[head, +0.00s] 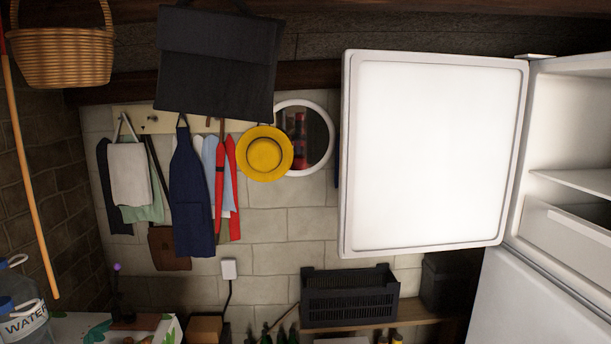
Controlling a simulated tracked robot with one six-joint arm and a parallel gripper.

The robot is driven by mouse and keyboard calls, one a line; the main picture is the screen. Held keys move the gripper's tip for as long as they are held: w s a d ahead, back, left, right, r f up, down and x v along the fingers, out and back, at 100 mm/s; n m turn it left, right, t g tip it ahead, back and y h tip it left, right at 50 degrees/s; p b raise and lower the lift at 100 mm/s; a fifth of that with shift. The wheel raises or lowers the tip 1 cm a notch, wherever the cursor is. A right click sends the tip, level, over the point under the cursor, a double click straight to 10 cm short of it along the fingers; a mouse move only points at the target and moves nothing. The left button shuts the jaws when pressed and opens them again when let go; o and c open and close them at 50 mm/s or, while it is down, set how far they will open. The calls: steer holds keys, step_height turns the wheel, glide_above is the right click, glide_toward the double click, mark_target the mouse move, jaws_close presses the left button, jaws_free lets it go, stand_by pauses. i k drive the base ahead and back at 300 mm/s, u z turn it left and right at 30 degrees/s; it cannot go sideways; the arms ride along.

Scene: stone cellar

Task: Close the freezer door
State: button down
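The white freezer door (430,155) stands wide open, swung out to the left of the freezer, with its pale inner side facing me. It is hinged on its right side at the freezer compartment (570,130), which is open at the right edge of the head view. A shelf (580,180) and a drawer (575,232) show inside the compartment. Below it is a second white door (540,300), which looks closed. My gripper is not in view.
A black crate (350,296) sits on a wooden shelf left of the lower door. Clothes, a yellow hat (265,153) and a round mirror (327,125) hang on the stone wall. A wicker basket (62,58) hangs upper left; a water jug (25,318) stands lower left.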

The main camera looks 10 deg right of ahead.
mark_target(429, 144)
steer(key=u, duration=0.35)
steer(key=i, duration=0.55)
steer(key=u, duration=0.7)
steer(key=i, duration=0.55)
steer(key=u, duration=0.35)
